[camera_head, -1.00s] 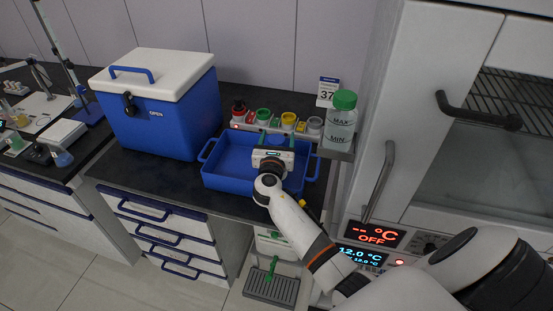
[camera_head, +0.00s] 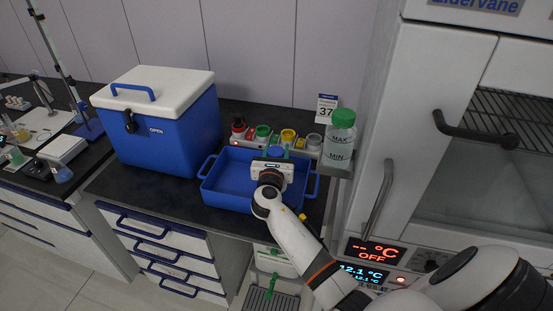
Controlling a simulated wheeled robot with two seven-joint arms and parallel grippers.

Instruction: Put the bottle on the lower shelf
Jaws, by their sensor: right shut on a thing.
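My right gripper (camera_head: 275,158) is over the back right part of the blue tray (camera_head: 224,202). It is shut on a small blue-topped thing (camera_head: 277,151), which shows just beyond the gripper body. The rest of that thing is hidden, so I cannot tell whether it is a bottle. A clear bottle (camera_head: 338,150) with a green cap and MAX and MIN marks stands upright on a small grey ledge (camera_head: 336,171) right of the tray, apart from the gripper. Low under the counter, a dark slatted grate (camera_head: 262,300) is partly cut off. My left gripper is out of view.
A blue cooler box (camera_head: 174,140) with a white lid stands left of the tray. A white cabinet with dark handles (camera_head: 490,140) and red and blue displays (camera_head: 374,254) closes off the right side.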

